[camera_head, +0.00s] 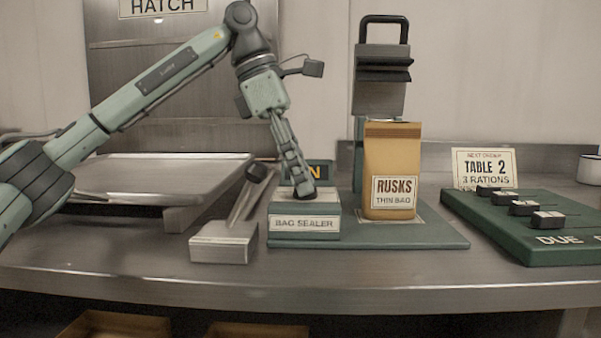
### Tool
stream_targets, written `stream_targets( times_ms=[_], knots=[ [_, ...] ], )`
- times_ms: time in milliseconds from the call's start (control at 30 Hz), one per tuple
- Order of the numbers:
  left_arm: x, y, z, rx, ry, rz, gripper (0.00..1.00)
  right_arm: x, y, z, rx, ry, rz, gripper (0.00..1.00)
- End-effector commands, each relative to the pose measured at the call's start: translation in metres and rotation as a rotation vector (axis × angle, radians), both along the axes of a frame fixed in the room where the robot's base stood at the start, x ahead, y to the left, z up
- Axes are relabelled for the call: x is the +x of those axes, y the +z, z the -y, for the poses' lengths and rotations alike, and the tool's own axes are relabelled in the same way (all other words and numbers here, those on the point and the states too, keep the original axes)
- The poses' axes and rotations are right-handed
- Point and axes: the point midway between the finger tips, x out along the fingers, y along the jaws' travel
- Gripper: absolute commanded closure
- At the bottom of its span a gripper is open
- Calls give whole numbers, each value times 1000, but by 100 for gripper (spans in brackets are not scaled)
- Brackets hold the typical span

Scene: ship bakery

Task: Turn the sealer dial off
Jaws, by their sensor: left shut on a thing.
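The bag sealer has a green base (425,235) and a raised block with a label reading "BAG SEALER" (304,223). My left gripper (304,192) points down onto the top of this block and is shut on the sealer dial, which the fingers mostly hide. A dark sign with yellow letters (322,172) stands behind the fingers; only an "N" shows clearly. A brown bag labelled "RUSKS THIN BAG" (392,155) stands upright on the base, in front of the sealer's column and under its dark-handled head (382,75). My right gripper is not in view.
A metal stand with a slanted, dark-knobbed lever (222,243) is just left of the sealer. A flat metal plate (150,170) lies farther left. A green board with dark sliders (545,248) and a "TABLE 2" card (484,168) are at right. The counter's front strip is clear.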

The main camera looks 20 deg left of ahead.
Motion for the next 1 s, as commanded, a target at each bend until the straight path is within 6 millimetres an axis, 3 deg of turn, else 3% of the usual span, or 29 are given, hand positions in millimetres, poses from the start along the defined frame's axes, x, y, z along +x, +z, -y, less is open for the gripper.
stream_targets(
  times_ms=[467, 1000],
  knots=[
    [-1, 0, 1, 1, 99, 0, 98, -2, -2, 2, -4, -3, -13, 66],
    [-4, 0, 3, 0, 571, 3, 98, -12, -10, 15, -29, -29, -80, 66]
  ],
)
